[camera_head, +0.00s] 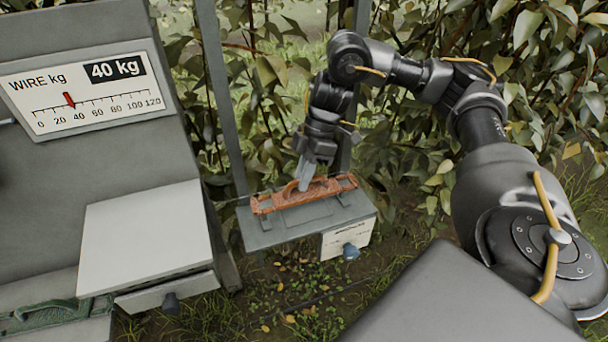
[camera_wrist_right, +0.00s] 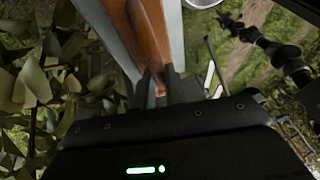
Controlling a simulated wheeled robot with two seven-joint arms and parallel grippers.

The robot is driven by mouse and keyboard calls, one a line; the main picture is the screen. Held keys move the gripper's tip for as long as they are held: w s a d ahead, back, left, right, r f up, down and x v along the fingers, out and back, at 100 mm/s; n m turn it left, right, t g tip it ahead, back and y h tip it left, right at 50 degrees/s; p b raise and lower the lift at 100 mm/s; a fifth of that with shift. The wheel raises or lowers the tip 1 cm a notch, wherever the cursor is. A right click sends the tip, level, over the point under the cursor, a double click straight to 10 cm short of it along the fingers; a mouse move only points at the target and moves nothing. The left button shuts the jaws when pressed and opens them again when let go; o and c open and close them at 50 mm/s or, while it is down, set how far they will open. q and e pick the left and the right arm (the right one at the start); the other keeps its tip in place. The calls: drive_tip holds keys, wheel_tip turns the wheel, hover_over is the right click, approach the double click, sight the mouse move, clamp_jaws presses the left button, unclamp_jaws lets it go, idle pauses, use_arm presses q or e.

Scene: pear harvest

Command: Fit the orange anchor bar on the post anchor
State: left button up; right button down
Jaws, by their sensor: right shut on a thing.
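The orange anchor bar (camera_head: 335,187) lies lengthwise over the grey post anchor (camera_head: 265,236), a box-like shelf by the post, between its small upright brackets. Whether the bar is fully seated cannot be told. My right gripper (camera_head: 304,183) comes down from above and is shut on the bar's raised handle near its middle. In the right wrist view the orange bar (camera_wrist_right: 148,35) runs up from between the fingers (camera_wrist_right: 158,88), with a pale grey surface beside it. My left gripper is not in view.
A wire gauge (camera_head: 85,92) reading 40 kg stands at the left on a grey cabinet. Below it is a light grey box (camera_head: 145,235) with a dark knob, and a green handled bar (camera_head: 45,315) lies lower left. Leafy branches (camera_head: 420,190) crowd behind my right arm.

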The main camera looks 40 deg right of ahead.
drive_tip(key=shift+p, duration=0.35)
drive_tip(key=shift+f, duration=0.2)
idle(0.6)
drive_tip(key=shift+f+b, duration=0.5)
drive_tip(key=shift+f, duration=0.45)
drive_tip(key=shift+p, duration=0.4)
idle(0.3)
drive_tip(key=shift+f+b, duration=0.55)
drive_tip(key=shift+f, duration=0.55)
idle(1.4)
drive_tip(key=c, duration=1.4)
unclamp_jaws()
drive_tip(key=shift+o, duration=0.2)
